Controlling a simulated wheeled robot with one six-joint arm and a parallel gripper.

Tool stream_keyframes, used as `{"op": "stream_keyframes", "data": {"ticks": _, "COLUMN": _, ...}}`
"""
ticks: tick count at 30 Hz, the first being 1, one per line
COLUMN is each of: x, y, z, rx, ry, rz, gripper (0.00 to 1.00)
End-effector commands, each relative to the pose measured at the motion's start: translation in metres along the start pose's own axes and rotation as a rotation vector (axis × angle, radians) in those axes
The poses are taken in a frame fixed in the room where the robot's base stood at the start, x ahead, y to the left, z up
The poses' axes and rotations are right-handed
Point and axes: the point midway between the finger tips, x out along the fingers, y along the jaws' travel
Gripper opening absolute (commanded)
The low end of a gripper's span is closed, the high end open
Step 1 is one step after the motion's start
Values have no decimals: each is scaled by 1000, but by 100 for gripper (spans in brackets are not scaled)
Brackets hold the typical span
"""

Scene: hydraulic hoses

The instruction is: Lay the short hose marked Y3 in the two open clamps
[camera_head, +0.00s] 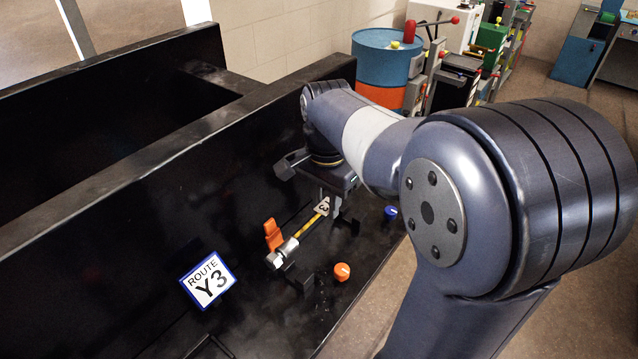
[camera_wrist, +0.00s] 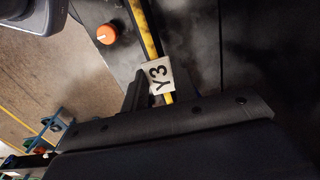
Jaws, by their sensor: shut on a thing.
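The short yellow hose (camera_head: 309,226) has a silver end fitting (camera_head: 282,254) and a white tag marked Y3 (camera_wrist: 158,76). My gripper (camera_head: 333,203) is shut on the hose at the tag; the wrist view shows the fingers (camera_wrist: 161,88) on either side of it. The near end of the hose is beside an open clamp with a raised orange lever (camera_head: 273,235) and a black base (camera_head: 298,277). I cannot tell whether the hose sits in that clamp or just above it. The far end and the second clamp are hidden behind my gripper.
A white ROUTE Y3 sign (camera_head: 208,279) with a blue border stands left of the hose on the black frame (camera_head: 110,215). An orange knob (camera_head: 341,271) and a blue knob (camera_head: 390,212) are to the right. A blue and orange drum (camera_head: 384,65) stands behind.

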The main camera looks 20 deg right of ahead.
Motion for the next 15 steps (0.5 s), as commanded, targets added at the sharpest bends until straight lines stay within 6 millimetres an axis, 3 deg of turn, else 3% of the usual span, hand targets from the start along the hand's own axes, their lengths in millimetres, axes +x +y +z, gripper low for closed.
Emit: {"op": "stream_keyframes", "data": {"ticks": 15, "x": 4, "y": 0, "z": 2, "rx": 0, "ry": 0, "rz": 1, "gripper": 0}}
